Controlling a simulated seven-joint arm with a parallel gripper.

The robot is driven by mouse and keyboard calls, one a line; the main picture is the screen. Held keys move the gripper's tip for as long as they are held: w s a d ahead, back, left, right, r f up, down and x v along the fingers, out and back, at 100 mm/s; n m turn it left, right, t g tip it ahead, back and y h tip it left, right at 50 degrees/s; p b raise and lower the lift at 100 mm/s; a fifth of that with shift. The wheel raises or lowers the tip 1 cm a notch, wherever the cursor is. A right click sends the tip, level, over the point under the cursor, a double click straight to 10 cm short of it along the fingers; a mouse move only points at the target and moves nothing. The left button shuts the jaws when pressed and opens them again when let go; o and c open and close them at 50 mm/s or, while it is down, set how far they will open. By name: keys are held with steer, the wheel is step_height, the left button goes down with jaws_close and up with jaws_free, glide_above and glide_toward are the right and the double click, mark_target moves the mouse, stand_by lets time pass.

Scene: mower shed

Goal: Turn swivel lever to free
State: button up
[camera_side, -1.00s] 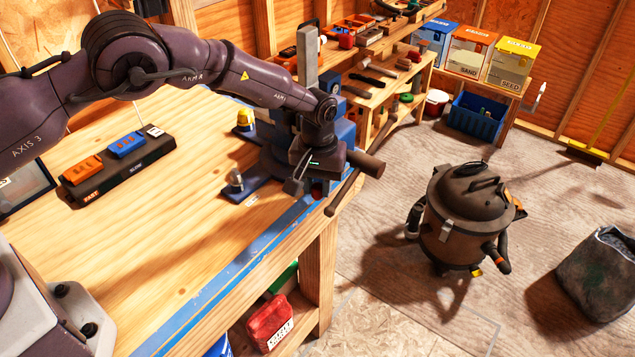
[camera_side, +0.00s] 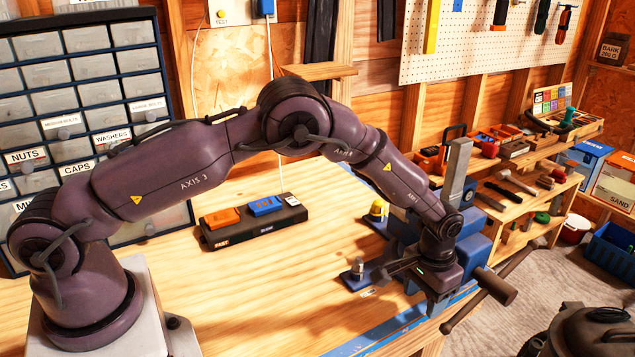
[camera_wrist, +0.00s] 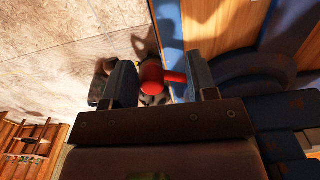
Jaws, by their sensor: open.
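A blue bench vise (camera_side: 472,240) stands at the right end of the wooden bench. In the wrist view, a red-knobbed lever (camera_wrist: 151,76), which looks like the swivel lever, sits between the two fingers of my gripper (camera_wrist: 160,82). The fingers are open, one on each side of the red knob; I cannot tell whether either touches it. In the side view, my gripper (camera_side: 433,296) is low against the near side of the vise and hides the lever. The lever's free or locked setting cannot be read.
The vise's dark screw end (camera_side: 495,287) and long handle bar (camera_side: 462,312) jut out close beside my gripper. A switch box (camera_side: 253,226) with orange and blue switches lies on the bench. A shop vacuum (camera_side: 585,333) stands on the floor.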

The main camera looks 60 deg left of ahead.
steer(key=a+m, duration=0.1)
steer(key=m, duration=0.1)
steer(key=s+a+m, duration=0.1)
steer(key=m, duration=0.1)
steer(key=shift+s+a, duration=0.1)
steer(key=shift+s, duration=0.05)
steer(key=m, duration=0.1)
steer(key=a+m, duration=0.2)
steer(key=shift+s+m, duration=0.25)
steer(key=shift+m, duration=0.15)
steer(key=shift+a+r+m, duration=0.15)
steer(key=shift+a+m, duration=0.15)
steer(key=shift+m, duration=0.3)
step_height(320, 180, up, 12)
steer(key=s+a+r+n, duration=0.2)
steer(key=s+r+n, duration=0.1)
steer(key=s+r, duration=0.3)
steer(key=s+a+r+n+t, duration=0.1)
steer(key=s+a+r+n, duration=0.1)
steer(key=s+r, duration=0.4)
steer(key=s+n, duration=0.1)
steer(key=s, duration=0.2)
steer(key=shift+s+a+n, duration=0.35)
steer(key=shift+n, duration=0.05)
